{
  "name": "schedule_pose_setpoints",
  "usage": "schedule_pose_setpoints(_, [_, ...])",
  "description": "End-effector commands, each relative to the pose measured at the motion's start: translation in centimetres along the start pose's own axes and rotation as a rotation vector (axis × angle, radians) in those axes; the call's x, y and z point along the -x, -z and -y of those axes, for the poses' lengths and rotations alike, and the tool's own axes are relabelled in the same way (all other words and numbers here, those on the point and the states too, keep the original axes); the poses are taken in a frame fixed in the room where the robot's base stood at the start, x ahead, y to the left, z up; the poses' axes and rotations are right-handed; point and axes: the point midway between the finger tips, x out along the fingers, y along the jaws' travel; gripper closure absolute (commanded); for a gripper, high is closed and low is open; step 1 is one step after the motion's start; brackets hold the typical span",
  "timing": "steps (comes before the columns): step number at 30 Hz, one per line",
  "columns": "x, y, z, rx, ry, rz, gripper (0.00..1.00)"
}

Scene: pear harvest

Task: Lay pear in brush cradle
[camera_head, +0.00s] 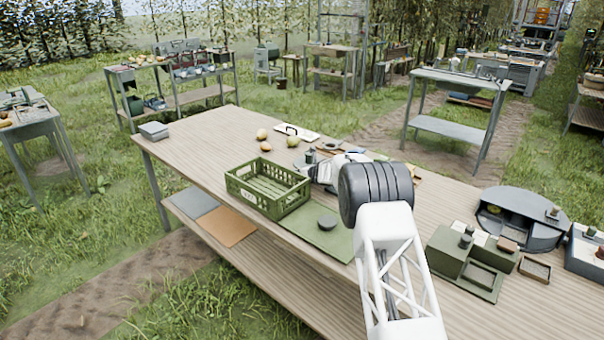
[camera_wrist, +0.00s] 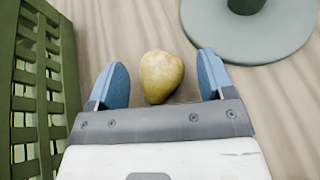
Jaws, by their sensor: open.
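A yellow-brown pear (camera_wrist: 162,77) lies on the wooden table in the wrist view, between the two blue fingers of my gripper (camera_wrist: 163,63). The fingers are open, one on each side, with visible gaps to the pear. In the head view my gripper (camera_head: 322,172) is low over the table just right of the green crate, partly hidden by my arm. The pear between the fingers is not clear there. Three other fruits, two orange-yellow (camera_head: 262,134) (camera_head: 265,146) and one greenish (camera_head: 293,142), lie farther back. I cannot identify the brush cradle with certainty.
The slatted green crate (camera_head: 240,194) stands close left of my gripper; its wall (camera_wrist: 45,90) also shows in the wrist view. A round grey-green base with a post (camera_wrist: 248,30) is near the right finger. A green mat (camera_head: 322,238) and a dark curved station (camera_head: 522,212) are nearer and right.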

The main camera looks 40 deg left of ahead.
Motion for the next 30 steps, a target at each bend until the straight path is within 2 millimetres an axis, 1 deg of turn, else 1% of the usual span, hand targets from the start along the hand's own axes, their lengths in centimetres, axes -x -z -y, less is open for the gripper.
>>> schedule_pose_setpoints(8, [1.8, -0.1, 0.1, -0.001, 0.000, 0.001, 0.25])
schedule_pose_setpoints(30, [8.3, -0.1, 0.0, -0.001, 0.000, 0.001, 0.25])
